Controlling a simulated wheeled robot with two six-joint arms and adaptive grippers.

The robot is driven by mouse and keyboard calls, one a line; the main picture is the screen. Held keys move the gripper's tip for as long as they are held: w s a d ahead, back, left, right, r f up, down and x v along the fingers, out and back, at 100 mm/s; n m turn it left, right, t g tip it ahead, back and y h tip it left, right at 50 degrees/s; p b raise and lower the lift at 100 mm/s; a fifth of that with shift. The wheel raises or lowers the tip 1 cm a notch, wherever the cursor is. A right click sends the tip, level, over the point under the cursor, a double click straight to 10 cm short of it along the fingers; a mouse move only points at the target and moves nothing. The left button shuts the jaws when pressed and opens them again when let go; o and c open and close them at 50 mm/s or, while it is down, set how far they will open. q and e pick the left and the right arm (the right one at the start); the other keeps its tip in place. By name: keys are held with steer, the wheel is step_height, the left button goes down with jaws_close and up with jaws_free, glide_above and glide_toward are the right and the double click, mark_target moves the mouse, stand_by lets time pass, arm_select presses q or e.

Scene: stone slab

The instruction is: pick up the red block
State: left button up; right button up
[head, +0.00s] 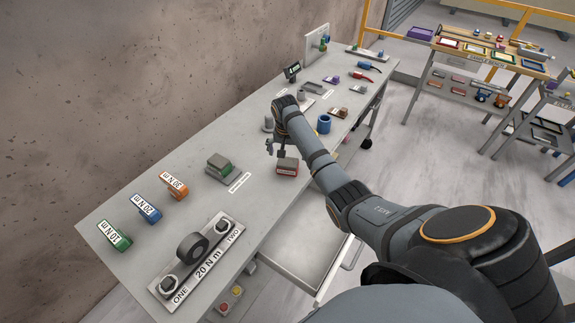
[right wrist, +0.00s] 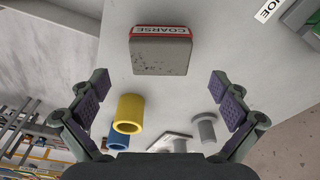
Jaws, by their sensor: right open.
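The red block (head: 287,168) lies on the grey bench near its front edge. It has a grey top and a red side with a white label. In the right wrist view the block (right wrist: 160,55) is ahead of the fingers, and its label reads COARSE. My right gripper (head: 276,147) is just above and behind the block in the head view. Its fingers (right wrist: 158,84) are spread wide, with nothing between them, and the block is apart from both. My left gripper is not in view.
A grey-and-green block (head: 219,166) stands left of the red block. A blue cylinder (head: 323,124) and a yellow cylinder (right wrist: 129,113) stand near my right gripper. A torque plate (head: 195,268) lies at the near end. Bare bench lies around the red block.

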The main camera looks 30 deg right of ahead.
mark_target(288, 162)
steer(key=shift+w+f, duration=0.15)
steer(key=shift+f, duration=0.2)
step_height(288, 162, down, 2)
steer(key=shift+f+p, duration=0.1)
steer(key=shift+p, duration=0.55)
step_height(288, 162, down, 3)
steer(key=shift+d+r, duration=0.1)
steer(key=shift+r, duration=0.1)
steer(key=shift+f, duration=0.3)
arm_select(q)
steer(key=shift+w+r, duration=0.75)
arm_select(e)
steer(key=shift+r, duration=0.1)
steer(key=c, duration=1.4)
steer(key=shift+c, duration=0.2)
